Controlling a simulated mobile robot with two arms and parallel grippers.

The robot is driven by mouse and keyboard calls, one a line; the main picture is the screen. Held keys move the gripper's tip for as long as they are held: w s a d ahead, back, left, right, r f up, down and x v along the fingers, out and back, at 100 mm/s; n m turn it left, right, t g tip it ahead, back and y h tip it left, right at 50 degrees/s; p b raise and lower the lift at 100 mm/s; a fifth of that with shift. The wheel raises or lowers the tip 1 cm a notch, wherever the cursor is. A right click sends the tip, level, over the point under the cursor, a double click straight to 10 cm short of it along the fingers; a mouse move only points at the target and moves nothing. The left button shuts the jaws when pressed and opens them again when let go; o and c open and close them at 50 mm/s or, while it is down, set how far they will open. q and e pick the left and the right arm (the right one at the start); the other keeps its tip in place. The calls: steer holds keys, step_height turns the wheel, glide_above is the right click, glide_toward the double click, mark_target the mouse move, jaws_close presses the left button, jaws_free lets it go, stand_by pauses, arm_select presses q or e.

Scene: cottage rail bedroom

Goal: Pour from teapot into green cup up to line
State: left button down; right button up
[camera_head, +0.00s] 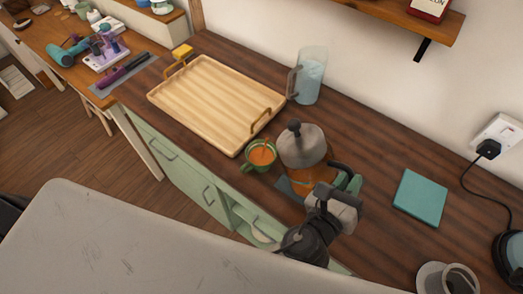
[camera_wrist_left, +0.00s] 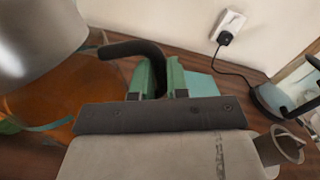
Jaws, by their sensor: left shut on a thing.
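The teapot (camera_head: 304,150) has a grey metal lid with a black knob and a clear body holding orange-brown tea. It fills the left of the left wrist view (camera_wrist_left: 40,95). My left gripper (camera_head: 343,184) is shut on its black handle, which passes between the green fingers in the left wrist view (camera_wrist_left: 160,78). The green cup (camera_head: 247,167) stands just left of the teapot, upright, with orange tea inside. A thin orange streak shows over the cup's mouth. The line in the cup cannot be made out. My right gripper is not in view.
A wooden tray (camera_head: 205,100) with handles lies behind the cup. A glass jug (camera_head: 311,78) stands near the wall. A teal square (camera_head: 420,197) lies to the right, with a grey cup (camera_head: 459,279) and a plugged-in cord (camera_head: 488,149) beyond. Bare wood lies between them.

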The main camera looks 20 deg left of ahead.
arm_select(q)
steer(key=shift+d+r, duration=0.1)
steer(key=shift+w+a+r, duration=0.1)
steer(key=shift+a+r, duration=0.05)
steer(key=shift+a, duration=0.25)
stand_by(2.1)
steer(key=shift+s+d+f+m, duration=0.75)
steer(key=shift+d+f+m, duration=1.45)
steer(key=shift+m, duration=0.2)
step_height(320, 180, up, 7)
steer(key=p, duration=0.7)
steer(key=shift+p, duration=0.35)
